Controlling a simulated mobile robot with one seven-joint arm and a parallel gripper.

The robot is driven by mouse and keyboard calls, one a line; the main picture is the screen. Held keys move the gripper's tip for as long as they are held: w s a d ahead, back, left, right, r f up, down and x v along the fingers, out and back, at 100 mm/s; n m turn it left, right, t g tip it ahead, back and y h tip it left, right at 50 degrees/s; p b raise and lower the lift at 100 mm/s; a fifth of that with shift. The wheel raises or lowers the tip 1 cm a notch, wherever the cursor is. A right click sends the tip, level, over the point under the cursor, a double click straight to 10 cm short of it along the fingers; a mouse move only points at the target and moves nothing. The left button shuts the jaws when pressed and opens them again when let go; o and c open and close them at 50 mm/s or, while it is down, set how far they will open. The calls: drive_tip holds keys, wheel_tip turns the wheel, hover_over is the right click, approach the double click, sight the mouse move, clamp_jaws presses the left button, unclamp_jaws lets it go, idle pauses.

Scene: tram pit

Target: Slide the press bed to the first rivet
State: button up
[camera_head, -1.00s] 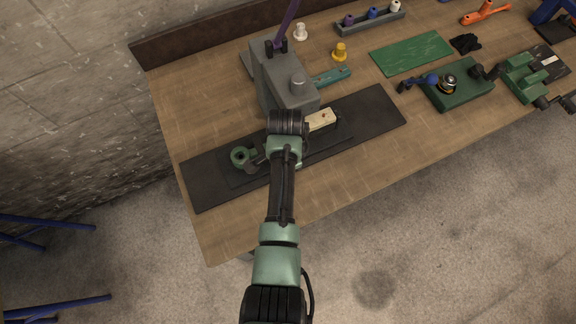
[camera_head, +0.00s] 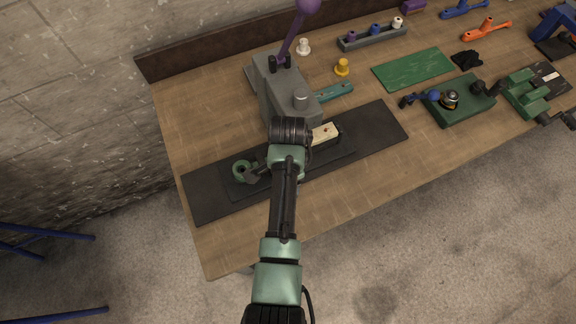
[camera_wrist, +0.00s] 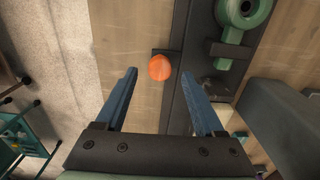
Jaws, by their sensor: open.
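The press bed (camera_head: 330,155) is a thin dark plate lying on a longer dark base (camera_head: 205,197) in front of the grey press (camera_head: 275,85). It carries a green ring-ended part (camera_head: 243,171) at left and a cream block (camera_head: 325,133) at right. In the wrist view, an orange knob (camera_wrist: 159,67) sticks out beside the dark plate edge. My gripper (camera_wrist: 160,73) has two blue fingers spread apart, with the knob seen between their tips. I cannot tell how far it is below them. In the head view my arm hides the gripper, the knob and the bed's middle.
A purple lever (camera_head: 297,30) rises from the press. A white spool (camera_head: 303,46), yellow spool (camera_head: 342,66), green mat (camera_head: 412,69) and green fixture (camera_head: 460,102) stand on the wooden bench (camera_head: 230,240). The bench's front edge is close to my arm.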

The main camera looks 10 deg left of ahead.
wheel_tip(320, 180, up, 11)
drive_tip(key=b, duration=0.1)
drive_tip(key=shift+f, duration=0.2)
idle(0.5)
